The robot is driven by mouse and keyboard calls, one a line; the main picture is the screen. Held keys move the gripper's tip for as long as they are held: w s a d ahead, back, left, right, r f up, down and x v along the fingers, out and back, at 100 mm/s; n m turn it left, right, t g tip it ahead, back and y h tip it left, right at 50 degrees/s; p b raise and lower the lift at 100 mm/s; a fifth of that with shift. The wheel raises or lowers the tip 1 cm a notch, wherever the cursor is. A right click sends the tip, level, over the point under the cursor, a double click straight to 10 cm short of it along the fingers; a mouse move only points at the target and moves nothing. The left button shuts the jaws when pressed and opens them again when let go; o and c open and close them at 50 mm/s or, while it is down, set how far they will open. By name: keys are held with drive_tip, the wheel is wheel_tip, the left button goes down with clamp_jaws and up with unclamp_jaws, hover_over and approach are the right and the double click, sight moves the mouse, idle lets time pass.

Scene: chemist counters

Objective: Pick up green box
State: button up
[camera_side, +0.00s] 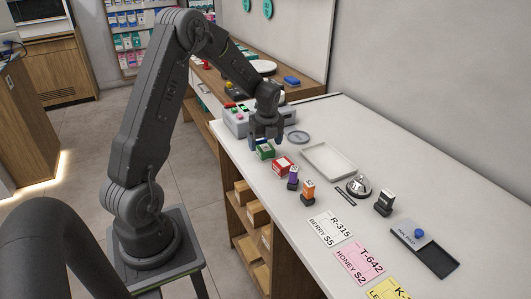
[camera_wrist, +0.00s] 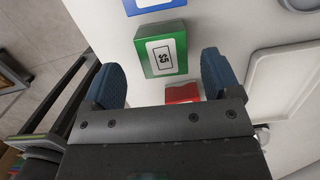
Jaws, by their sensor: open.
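In the wrist view the green box (camera_wrist: 161,54) has a white label reading $5. My gripper (camera_side: 266,138) is above the green box. In the wrist view its two blue fingertips (camera_wrist: 163,76) are apart, with the lower part of the box between them in the picture. The gripper is open and empty; I cannot tell the exact height above the box.
A red box (camera_side: 281,166) is close by, also visible in the wrist view (camera_wrist: 182,93). Purple (camera_side: 293,179) and orange (camera_side: 308,193) boxes follow. A blue box (camera_wrist: 155,5) is beyond the green one. A white tray (camera_side: 304,164) lies to the right.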

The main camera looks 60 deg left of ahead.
sight(266, 147)
drive_tip(key=shift+w+a+f, duration=0.1)
drive_tip(key=shift+f, duration=0.9)
drive_tip(key=shift+w+a+f, duration=0.1)
drive_tip(key=shift+f, duration=0.85)
drive_tip(key=shift+c, duration=0.5)
drive_tip(key=c, duration=0.9)
drive_tip(key=shift+c, duration=0.2)
drive_tip(key=shift+r, duration=0.2)
